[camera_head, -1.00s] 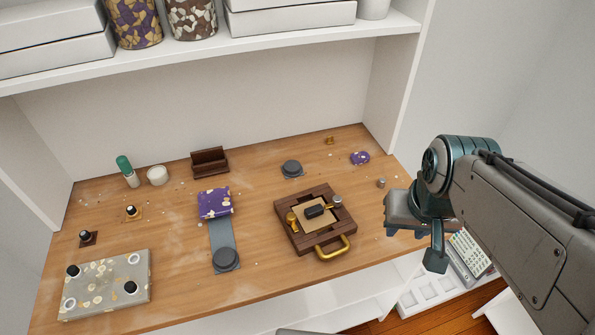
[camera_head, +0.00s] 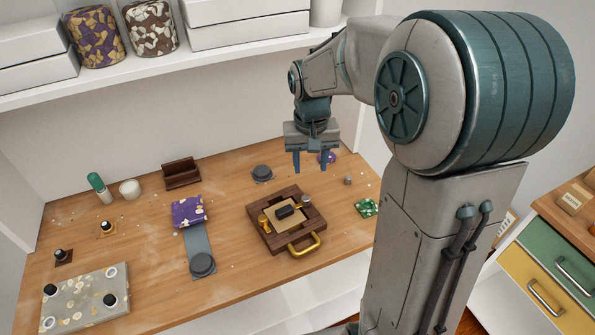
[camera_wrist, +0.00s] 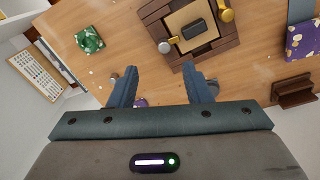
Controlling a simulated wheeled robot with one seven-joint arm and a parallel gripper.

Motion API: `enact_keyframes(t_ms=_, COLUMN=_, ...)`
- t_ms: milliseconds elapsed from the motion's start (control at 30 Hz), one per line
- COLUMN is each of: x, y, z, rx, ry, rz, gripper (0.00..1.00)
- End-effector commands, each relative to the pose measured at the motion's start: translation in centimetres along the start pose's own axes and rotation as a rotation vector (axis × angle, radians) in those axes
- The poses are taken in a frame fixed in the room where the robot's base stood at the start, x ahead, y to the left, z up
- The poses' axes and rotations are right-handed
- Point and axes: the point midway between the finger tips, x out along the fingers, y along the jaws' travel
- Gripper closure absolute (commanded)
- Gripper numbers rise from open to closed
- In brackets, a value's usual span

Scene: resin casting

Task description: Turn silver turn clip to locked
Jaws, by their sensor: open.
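The silver turn clip (camera_head: 305,201) sits at the right side of a dark brown wooden frame (camera_head: 267,235) on the table; it also shows in the wrist view (camera_wrist: 165,46). A gold turn clip (camera_head: 264,221) is on the frame's opposite side. A tan panel with a dark block (camera_head: 285,211) lies inside the frame. My gripper (camera_head: 311,168) is open and empty, fingers pointing down, above the table behind the frame. In the wrist view the fingertips (camera_wrist: 160,72) are apart, with the silver clip beyond them, not touched.
A gold handle (camera_head: 304,244) juts from the frame's front. A small grey knob (camera_head: 348,180), a green speckled piece (camera_head: 367,208) and a purple piece (camera_head: 327,157) lie to the right and back. A dark round knob (camera_head: 262,174) stands behind the frame. A shelf overhangs the back.

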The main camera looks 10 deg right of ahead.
Motion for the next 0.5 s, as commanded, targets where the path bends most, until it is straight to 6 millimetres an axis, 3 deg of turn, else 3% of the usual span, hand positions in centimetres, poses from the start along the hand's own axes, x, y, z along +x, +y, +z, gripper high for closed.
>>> enact_keyframes(t_ms=200, x=1.4, y=-0.3, z=-2.7, rx=0.02, ry=-0.035, rz=-0.019, gripper=0.56)
enact_keyframes(t_ms=367, x=2.5, y=-0.3, z=-3.0, rx=0.022, ry=-0.042, rz=-0.021, gripper=0.56)
enact_keyframes(t_ms=500, x=4.8, y=-0.3, z=-2.8, rx=0.021, ry=-0.043, rz=-0.021, gripper=0.56)
